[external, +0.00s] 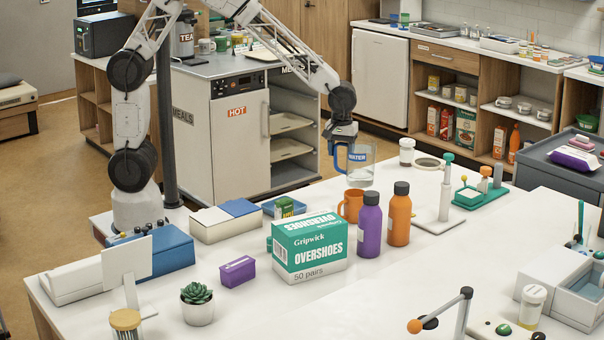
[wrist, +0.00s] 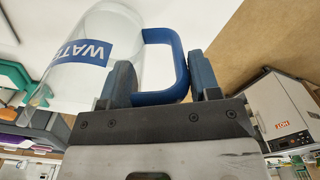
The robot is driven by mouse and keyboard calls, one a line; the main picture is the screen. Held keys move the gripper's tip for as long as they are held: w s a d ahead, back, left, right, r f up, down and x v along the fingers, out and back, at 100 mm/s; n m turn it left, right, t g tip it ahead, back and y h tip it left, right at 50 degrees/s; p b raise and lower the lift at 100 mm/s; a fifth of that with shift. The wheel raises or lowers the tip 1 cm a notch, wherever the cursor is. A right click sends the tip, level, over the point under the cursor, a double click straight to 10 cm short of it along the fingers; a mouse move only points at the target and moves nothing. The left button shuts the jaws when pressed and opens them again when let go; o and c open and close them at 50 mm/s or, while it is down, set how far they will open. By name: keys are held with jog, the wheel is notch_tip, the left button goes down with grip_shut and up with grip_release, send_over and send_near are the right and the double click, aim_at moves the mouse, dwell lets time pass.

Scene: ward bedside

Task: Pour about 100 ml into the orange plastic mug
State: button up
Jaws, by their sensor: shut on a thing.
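The orange plastic mug (external: 350,206) stands on the white table in the external view, partly hidden by the purple bottle and the box in front of it. Its inside is hard to see. My gripper (external: 342,138) is shut on the blue handle of a clear water jug (external: 360,167), above and just behind the mug. The jug looks upright, with some clear water low in it. In the wrist view, the jug (wrist: 112,28) with its blue label shows at upper left, its handle between the fingers of my gripper (wrist: 165,78). The mug is not in the wrist view.
A purple bottle (external: 368,226) and an orange bottle (external: 399,219) stand close to the mug at its right. A large overshoes box (external: 310,247) stands in front. A white lidded cup (external: 407,151) and a green-based stand (external: 480,196) are farther right.

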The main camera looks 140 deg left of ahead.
aim_at(369, 155)
jog(key=a+m, duration=0.1)
jog(key=w+m, duration=0.1)
jog(key=m, duration=0.1)
jog(key=w+a+m, duration=0.1)
jog(key=m, duration=0.1)
jog(key=shift+a+f, duration=0.25)
jog(key=shift+a, duration=0.1)
jog(key=m, duration=0.1)
jog(key=w+a+m, duration=0.1)
jog(key=a+m, duration=0.1)
jog(key=m, duration=0.1)
jog(key=shift+w+f, duration=0.25)
jog(key=shift+w, duration=0.1)
jog(key=m, duration=0.1)
jog(key=w+a+m, duration=0.1)
jog(key=m, duration=0.1)
jog(key=w+a+m, duration=0.1)
jog(key=m, duration=0.1)
jog(key=shift+a+f, duration=0.25)
jog(key=shift+f, duration=0.15)
jog(key=shift+w+a+f+m, duration=0.15)
jog(key=shift+w+a+m, duration=0.2)
jog(key=shift+m, duration=0.5)
jog(key=shift+w+a+f+m, duration=0.15)
jog(key=shift+a+m, duration=0.25)
jog(key=shift+m, duration=0.4)
jog(key=shift+w+a+f+m, duration=0.1)
jog(key=shift+w+a+m, duration=0.3)
jog(key=shift+m, duration=0.45)
jog(key=shift+d+r, duration=0.1)
